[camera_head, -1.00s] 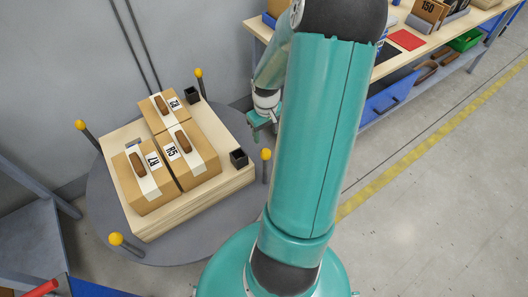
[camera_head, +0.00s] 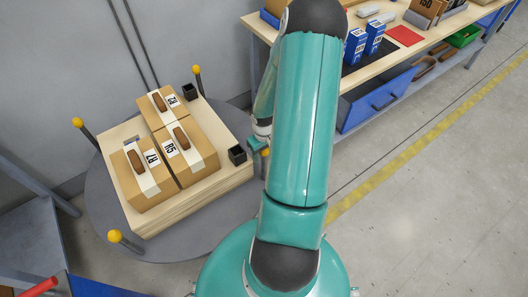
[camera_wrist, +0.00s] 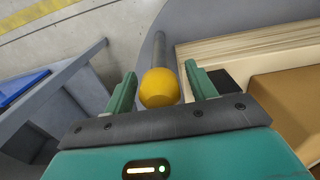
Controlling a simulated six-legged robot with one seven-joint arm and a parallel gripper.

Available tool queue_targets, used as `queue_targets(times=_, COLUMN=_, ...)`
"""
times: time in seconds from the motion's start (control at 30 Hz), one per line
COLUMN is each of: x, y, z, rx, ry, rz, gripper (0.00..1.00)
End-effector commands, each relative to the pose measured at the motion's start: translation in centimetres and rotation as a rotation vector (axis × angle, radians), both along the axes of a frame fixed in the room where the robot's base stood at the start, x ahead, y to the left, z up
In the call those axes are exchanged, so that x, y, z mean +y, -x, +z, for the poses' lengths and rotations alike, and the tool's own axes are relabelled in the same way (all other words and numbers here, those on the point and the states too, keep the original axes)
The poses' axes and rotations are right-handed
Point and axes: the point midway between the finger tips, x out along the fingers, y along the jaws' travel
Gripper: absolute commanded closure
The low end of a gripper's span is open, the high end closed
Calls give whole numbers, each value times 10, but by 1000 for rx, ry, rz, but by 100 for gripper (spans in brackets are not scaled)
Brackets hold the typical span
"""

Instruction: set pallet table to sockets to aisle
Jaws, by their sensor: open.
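The round grey pallet table (camera_head: 98,205) stands at the left, with yellow-knobbed posts around its rim. On it is a pale wooden pallet (camera_head: 215,197) with three cardboard boxes, one numbered 85 (camera_head: 197,150), and two black sockets (camera_head: 189,91) (camera_head: 237,155) along its right side. My gripper (camera_head: 258,143) is at the table's right edge, partly hidden by my arm. In the wrist view my open gripper (camera_wrist: 160,70) has a finger on each side of a yellow knob (camera_wrist: 160,88); contact cannot be told. That knob also shows in the head view (camera_head: 265,152).
A grey wall is behind the table. Open floor with a yellow line (camera_head: 400,165) lies to the right.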

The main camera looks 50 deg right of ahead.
Motion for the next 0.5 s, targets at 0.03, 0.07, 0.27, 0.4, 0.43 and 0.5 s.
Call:
queue_targets(times=0.03, x=0, y=0, z=-2, rx=0, ry=0, rz=0, gripper=44)
queue_targets(times=0.07, x=0, y=0, z=-2, rx=0, ry=0, rz=0, gripper=44)
queue_targets(times=0.27, x=0, y=0, z=-2, rx=0, ry=0, rz=-1, gripper=46)
queue_targets(times=0.4, x=0, y=0, z=-1, rx=0, ry=0, rz=-1, gripper=73)
queue_targets(times=0.43, x=0, y=0, z=-1, rx=0, ry=0, rz=-1, gripper=79)
queue_targets(times=0.5, x=0, y=0, z=-1, rx=0, ry=0, rz=-1, gripper=93)
